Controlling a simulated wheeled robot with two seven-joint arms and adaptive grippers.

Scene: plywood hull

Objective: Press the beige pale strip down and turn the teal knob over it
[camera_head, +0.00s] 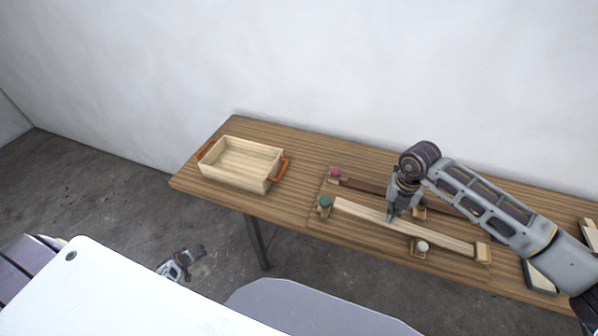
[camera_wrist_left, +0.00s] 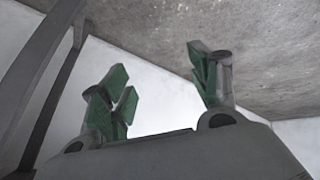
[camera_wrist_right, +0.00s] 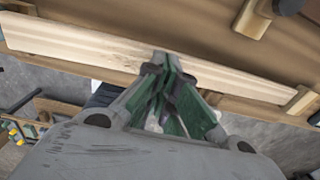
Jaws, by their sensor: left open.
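The beige pale strip (camera_head: 440,237) lies slantwise on a board on the table; it also crosses the right wrist view (camera_wrist_right: 75,45). The teal knob (camera_head: 325,201) sits on a small wooden block at the strip's left end. I cannot tell whether that block overlaps the strip. My right gripper (camera_head: 391,216) points down at the middle of the strip, fingertips at or very near its surface. In the right wrist view its fingers (camera_wrist_right: 165,68) are together with nothing between them. My left gripper (camera_head: 190,259) is open and empty, low in front of the table; its spread fingers show (camera_wrist_left: 160,85).
A wooden tray (camera_head: 240,180) with orange handles stands on the table's left part. A dark brown strip (camera_head: 372,188) with a pink knob (camera_head: 335,173) lies behind the beige one. A white knob (camera_head: 422,246) on a block sits at the strip's near side.

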